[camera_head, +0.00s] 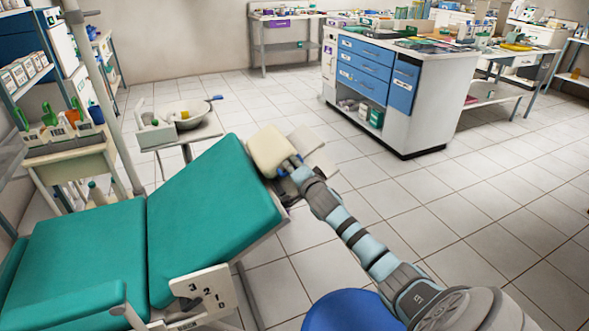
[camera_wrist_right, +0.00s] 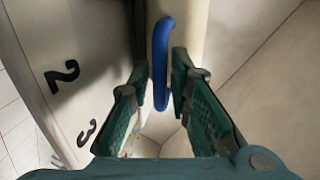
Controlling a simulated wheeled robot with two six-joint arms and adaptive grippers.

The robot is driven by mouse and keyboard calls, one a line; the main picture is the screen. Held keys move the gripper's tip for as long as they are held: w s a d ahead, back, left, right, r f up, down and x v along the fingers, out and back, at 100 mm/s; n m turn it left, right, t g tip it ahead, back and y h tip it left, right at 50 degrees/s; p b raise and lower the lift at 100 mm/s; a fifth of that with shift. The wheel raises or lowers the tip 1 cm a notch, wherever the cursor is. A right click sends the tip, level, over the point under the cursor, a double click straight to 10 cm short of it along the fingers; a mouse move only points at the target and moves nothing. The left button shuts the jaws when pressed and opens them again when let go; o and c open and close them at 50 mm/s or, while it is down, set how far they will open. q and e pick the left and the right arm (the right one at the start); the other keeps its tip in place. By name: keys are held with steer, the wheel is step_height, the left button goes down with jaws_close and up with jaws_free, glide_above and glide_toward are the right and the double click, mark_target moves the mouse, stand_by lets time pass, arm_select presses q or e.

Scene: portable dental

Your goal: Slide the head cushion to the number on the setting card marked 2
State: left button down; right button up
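The cream head cushion (camera_head: 270,150) is at the upper end of the teal dental chair's backrest (camera_head: 215,215). My right gripper (camera_head: 292,176) is at the cushion's right side. In the right wrist view, the right gripper (camera_wrist_right: 160,105) is open, its two fingers on either side of a blue handle (camera_wrist_right: 162,60) on the cushion. I cannot tell whether they touch it. A pale panel (camera_wrist_right: 105,50) at left there shows 2 and 3. A white plate (camera_head: 205,292) low on the chair shows 3, 2, 1, 0. I cannot tell which is the setting card. My left gripper is out of view.
A blue round stool seat (camera_head: 350,312) stands below my right arm. A side table with a basin (camera_head: 187,112) is behind the chair. A cabinet with blue drawers (camera_head: 365,70) stands further back. Open tiled floor (camera_head: 460,190) lies right of the chair.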

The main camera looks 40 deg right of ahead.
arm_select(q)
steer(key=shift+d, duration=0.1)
arm_select(e)
jaws_close()
